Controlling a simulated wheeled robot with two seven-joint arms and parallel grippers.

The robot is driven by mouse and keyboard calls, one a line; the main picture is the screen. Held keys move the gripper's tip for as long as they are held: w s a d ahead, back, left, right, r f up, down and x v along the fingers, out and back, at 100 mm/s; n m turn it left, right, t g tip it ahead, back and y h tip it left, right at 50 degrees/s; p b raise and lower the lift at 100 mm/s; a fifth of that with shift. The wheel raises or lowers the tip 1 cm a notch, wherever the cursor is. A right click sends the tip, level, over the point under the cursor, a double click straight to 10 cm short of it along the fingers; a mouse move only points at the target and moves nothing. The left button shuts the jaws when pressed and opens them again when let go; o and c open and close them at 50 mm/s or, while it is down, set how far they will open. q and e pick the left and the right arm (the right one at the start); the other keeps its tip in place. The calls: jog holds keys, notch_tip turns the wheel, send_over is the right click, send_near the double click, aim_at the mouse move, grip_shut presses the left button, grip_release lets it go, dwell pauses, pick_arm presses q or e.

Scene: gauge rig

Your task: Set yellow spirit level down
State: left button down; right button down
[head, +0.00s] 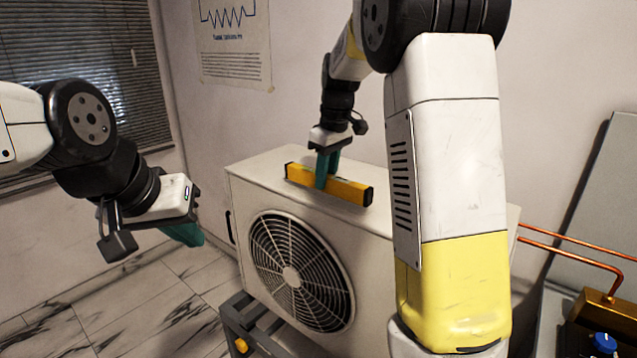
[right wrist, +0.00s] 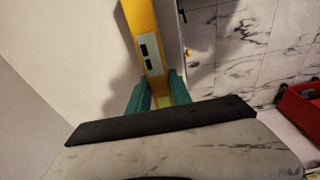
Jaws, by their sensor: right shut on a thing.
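The yellow spirit level (head: 346,190) has dark end caps and lies level at the top of the white fan unit (head: 262,168), near its front edge. My right gripper (head: 326,177) is shut on the level around its middle, with teal fingers on either side. In the right wrist view the level (right wrist: 143,30) runs up from between the teal fingers (right wrist: 159,95), its pale vial window facing the camera. I cannot tell whether the level touches the unit's top. My left gripper (head: 187,234) hangs in the air left of the unit, apart from everything; its finger gap is hidden.
The fan unit stands on a dark metal frame (head: 240,325). Copper pipes (head: 570,250) leave its right side towards a brass block with a blue knob (head: 604,342). A red box (right wrist: 300,108) sits at the right wrist view's right edge. Marble floor at left is clear.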

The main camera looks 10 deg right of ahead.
jog(key=shift+f, duration=0.85)
jog(key=c, duration=1.2)
grip_release()
jog(key=shift+f, duration=0.15)
jog(key=shift+o, duration=0.2)
